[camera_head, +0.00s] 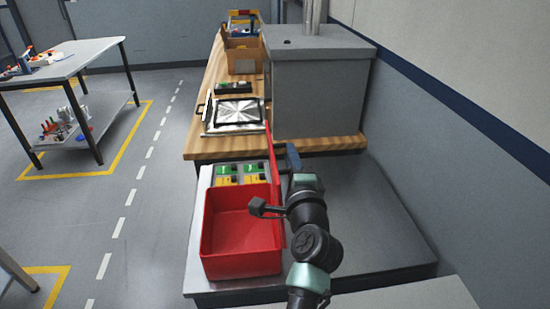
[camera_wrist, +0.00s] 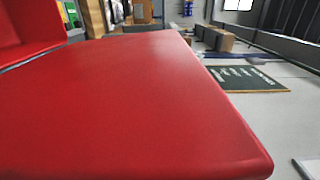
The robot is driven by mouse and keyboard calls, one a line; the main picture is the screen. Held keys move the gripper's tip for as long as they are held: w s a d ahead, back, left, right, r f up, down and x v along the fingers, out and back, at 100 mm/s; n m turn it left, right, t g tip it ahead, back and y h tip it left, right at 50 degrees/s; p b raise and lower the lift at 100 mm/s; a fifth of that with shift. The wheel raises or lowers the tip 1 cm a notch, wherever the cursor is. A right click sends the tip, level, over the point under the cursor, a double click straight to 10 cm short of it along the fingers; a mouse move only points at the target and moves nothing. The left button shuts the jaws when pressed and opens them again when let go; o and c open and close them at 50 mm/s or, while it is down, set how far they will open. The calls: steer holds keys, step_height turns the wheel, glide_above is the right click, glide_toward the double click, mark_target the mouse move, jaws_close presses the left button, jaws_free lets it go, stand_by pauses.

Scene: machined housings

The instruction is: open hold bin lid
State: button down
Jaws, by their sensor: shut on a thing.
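The red hold bin (camera_head: 241,225) stands on the grey bench top, with its inside open to view and empty. Its red lid (camera_head: 274,175) stands raised, nearly upright, along the bin's right side. In the wrist view the lid (camera_wrist: 130,105) fills most of the picture as a broad red panel, with part of the bin (camera_wrist: 30,30) at the upper left. My gripper (camera_head: 291,158) is at the lid's right side, shut on the lid; the fingertips are mostly hidden. No fingers show in the wrist view.
Green and yellow items (camera_head: 240,173) lie behind the bin. A grey cabinet (camera_head: 318,90) stands on the wooden bench beyond, beside a silver plate (camera_head: 238,112). The wall (camera_head: 460,120) is at the right. The grey bench top (camera_head: 375,225) right of my arm is clear.

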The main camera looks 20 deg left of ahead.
steer(key=shift+w+d+r+m, duration=0.15)
steer(key=shift+w+d+m, duration=0.5)
steer(key=shift+d, duration=0.2)
steer(key=c, duration=1)
jaws_free()
steer(key=shift+c, duration=0.2)
steer(key=shift+o, duration=0.8)
steer(key=shift+f, duration=0.2)
steer(key=shift+s, duration=0.1)
steer(key=b+v, duration=0.1)
steer(key=v, duration=1.2)
steer(key=shift+a, duration=0.1)
